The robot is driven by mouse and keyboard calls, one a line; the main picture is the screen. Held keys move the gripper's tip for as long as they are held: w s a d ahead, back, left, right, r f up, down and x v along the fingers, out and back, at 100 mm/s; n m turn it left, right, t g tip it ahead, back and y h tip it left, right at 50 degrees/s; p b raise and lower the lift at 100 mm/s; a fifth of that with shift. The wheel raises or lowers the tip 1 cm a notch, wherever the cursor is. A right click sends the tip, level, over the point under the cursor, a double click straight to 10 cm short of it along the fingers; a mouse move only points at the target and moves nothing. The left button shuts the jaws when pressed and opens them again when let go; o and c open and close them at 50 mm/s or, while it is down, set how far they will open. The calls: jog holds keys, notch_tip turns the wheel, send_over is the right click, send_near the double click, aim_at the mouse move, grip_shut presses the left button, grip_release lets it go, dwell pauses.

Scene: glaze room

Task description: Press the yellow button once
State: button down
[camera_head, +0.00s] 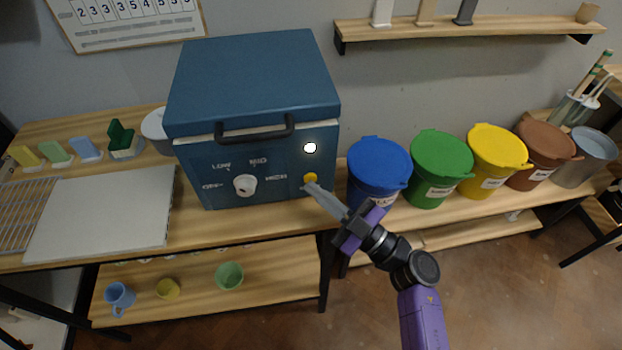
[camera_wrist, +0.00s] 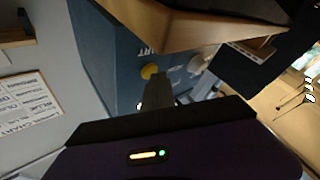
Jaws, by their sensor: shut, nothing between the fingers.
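The yellow button (camera_head: 310,179) is on the front of the blue kiln (camera_head: 252,75), low at the right, below a lit white lamp (camera_head: 310,148). The button also shows in the wrist view (camera_wrist: 149,72), just beyond my fingertips. My gripper (camera_head: 311,187) is shut and empty. Its tip is at the lower edge of the button in the head view; I cannot tell whether it touches. In the wrist view the fingers (camera_wrist: 156,88) point at the button, and a small gap or contact cannot be told apart.
A white dial (camera_head: 245,185) with OFF, LOW, MID and HIGH marks sits left of the button. A black handle (camera_head: 254,130) juts from the kiln above it. A blue lidded bucket (camera_head: 379,163) stands close at the right. Open floor (camera_head: 490,290) lies in front.

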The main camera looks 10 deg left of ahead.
jog(key=shift+s+d+p, duration=0.25)
jog(key=shift+s+p, duration=0.25)
jog(key=shift+s, duration=0.3)
jog(key=shift+s+d+p, duration=0.25)
jog(key=shift+s+p, duration=0.15)
jog(key=shift+s, duration=0.4)
jog(key=shift+s+d+p, duration=0.2)
jog(key=shift+s+p, duration=0.2)
jog(key=shift+s, duration=0.4)
jog(key=shift+s+d+p, duration=0.25)
jog(key=shift+s+p, duration=0.15)
jog(key=shift+s, duration=0.4)
